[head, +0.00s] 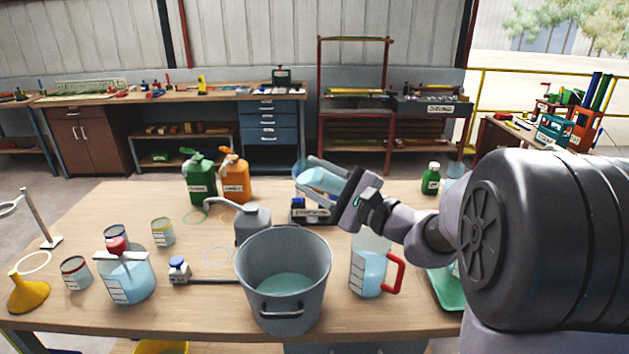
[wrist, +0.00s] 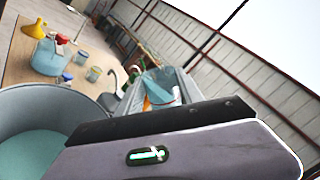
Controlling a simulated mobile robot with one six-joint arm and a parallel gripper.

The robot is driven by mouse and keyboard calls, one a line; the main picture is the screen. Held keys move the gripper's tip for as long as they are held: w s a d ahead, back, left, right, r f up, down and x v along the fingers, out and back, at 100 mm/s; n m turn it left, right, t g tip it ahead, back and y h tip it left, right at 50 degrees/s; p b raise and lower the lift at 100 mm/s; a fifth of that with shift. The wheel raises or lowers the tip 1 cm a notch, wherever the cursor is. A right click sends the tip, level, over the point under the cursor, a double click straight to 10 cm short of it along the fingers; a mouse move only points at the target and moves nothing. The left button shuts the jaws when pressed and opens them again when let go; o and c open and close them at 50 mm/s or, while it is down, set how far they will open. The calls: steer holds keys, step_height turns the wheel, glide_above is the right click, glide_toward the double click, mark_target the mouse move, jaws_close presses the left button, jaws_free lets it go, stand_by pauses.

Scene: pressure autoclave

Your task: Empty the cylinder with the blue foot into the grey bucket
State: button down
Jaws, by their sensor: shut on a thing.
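My gripper (head: 322,176) is shut on a clear cylinder (head: 315,181) holding pale blue liquid. The cylinder is strongly tilted, raised above the table behind the bucket and a little right of its middle. In the wrist view the cylinder (wrist: 160,86) shows between the fingers, partly hidden by the near one. I cannot make out its foot clearly. The grey bucket (head: 284,311) stands upright at the front middle of the table, with pale blue-green liquid inside. Its wide rim also shows at the left of the wrist view (wrist: 53,93).
A grey can (head: 252,222) stands behind the bucket. A red-handled jug (head: 369,273) stands close on its right, a red-capped bottle (head: 125,276) to the left. Green (head: 200,181) and orange (head: 235,180) canisters stand behind. A green tray (head: 447,288) lies right.

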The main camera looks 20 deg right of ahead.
steer(key=shift+s+a+f+n+b, duration=0.1)
steer(key=shift+f+n+b, duration=0.8)
steer(key=shift+b, duration=1)
step_height(320, 180, down, 8)
steer(key=n+y, duration=0.1)
steer(key=n, duration=0.5)
steer(key=shift+s+a+r, duration=0.15)
steer(key=shift+s+a, duration=0.1)
steer(key=shift+a, duration=0.2)
stand_by(1.4)
steer(key=shift+g, duration=0.3)
steer(key=shift+s+a+f+n+g+y, duration=0.15)
steer(key=shift+a+n+y, duration=0.1)
steer(key=shift+n, duration=0.9)
steer(key=shift+s+a+f+n+g+y, duration=0.15)
steer(key=shift+n+y, duration=0.1)
steer(key=shift+n, duration=0.9)
steer(key=shift+r, duration=0.15)
